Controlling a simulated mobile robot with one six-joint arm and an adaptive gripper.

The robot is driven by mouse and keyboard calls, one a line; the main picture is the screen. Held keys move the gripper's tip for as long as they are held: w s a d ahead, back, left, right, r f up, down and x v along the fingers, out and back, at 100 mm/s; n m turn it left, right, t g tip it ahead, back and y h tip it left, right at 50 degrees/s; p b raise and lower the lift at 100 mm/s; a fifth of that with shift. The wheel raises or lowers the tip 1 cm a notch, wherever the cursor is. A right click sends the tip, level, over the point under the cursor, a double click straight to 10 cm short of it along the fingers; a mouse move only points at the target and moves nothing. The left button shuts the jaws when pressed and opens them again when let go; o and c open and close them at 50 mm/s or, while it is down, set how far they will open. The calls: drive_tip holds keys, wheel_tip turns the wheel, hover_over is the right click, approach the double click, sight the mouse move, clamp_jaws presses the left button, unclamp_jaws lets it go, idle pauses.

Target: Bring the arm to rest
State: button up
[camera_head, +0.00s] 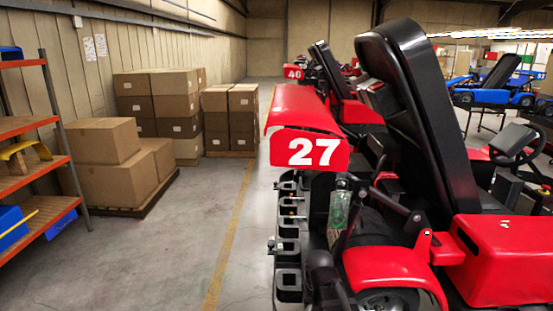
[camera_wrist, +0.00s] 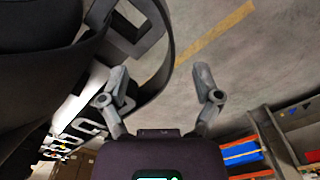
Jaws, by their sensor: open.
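My gripper (camera_wrist: 160,78) shows in the wrist view with its two grey fingers spread wide apart. Nothing is held between them; grey concrete floor shows in the gap. The left finger appears close to a curved black part (camera_wrist: 160,60), but I cannot tell whether they touch. My gripper and arm cannot be made out in the head view.
A red and black kart numbered 27 (camera_head: 315,151) fills the right of the head view, with black square brackets (camera_head: 288,250) along its side. Boxes on a pallet (camera_head: 110,209) and an orange shelf rack (camera_head: 30,125) stand left. The marked aisle (camera_head: 232,235) between is clear.

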drive_tip(key=s+d+m, duration=0.5)
drive_tip(key=m, duration=0.4)
drive_tip(key=shift+d, duration=0.4)
drive_tip(key=shift+a, duration=0.1)
idle(1.0)
